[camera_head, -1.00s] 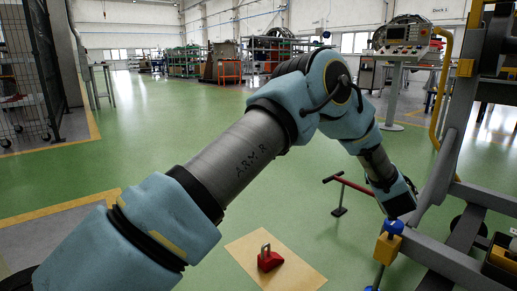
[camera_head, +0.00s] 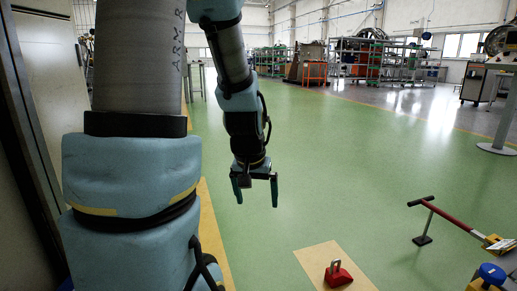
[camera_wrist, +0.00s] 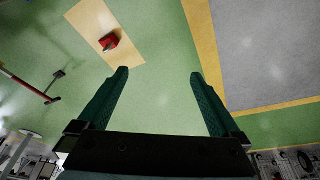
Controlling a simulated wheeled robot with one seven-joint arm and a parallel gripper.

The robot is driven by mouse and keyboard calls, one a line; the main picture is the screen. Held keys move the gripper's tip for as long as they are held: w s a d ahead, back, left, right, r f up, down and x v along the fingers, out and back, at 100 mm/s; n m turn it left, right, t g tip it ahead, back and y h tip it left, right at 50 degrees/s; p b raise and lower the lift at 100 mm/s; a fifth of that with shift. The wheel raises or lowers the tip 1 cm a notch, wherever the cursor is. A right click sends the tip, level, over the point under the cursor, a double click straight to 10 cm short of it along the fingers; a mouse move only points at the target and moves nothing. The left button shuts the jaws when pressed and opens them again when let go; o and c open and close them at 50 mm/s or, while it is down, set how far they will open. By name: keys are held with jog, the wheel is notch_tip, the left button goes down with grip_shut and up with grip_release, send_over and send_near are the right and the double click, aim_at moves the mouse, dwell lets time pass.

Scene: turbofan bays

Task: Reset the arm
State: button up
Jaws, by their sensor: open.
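My arm, in pale blue padding, rises at the left of the head view and bends over, with its forearm hanging down. My gripper (camera_head: 256,196) points down over the green floor, with its two dark green fingers apart and nothing between them. It also shows in the wrist view (camera_wrist: 160,85), where the fingers are spread over bare green floor.
A red block with a handle (camera_head: 338,274) sits on a tan floor patch (camera_head: 312,258). A red bar on a stand (camera_head: 450,216) and a blue-knobbed fixture (camera_head: 490,275) are at the right. A panel (camera_head: 35,90) stands close at left. The middle floor is clear.

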jog(key=s+a+r+n+g+y+p, duration=0.1)
jog(key=s+a+r+g+p, duration=0.15)
jog(key=s+a, duration=0.45)
notch_tip(320, 180, up, 36)
jog(key=p, duration=3.5)
jog(key=shift+w+d+t+p, duration=0.25)
jog(key=shift+d+t+p, duration=0.1)
jog(key=shift+t, duration=0.1)
jog(key=shift+f, duration=0.15)
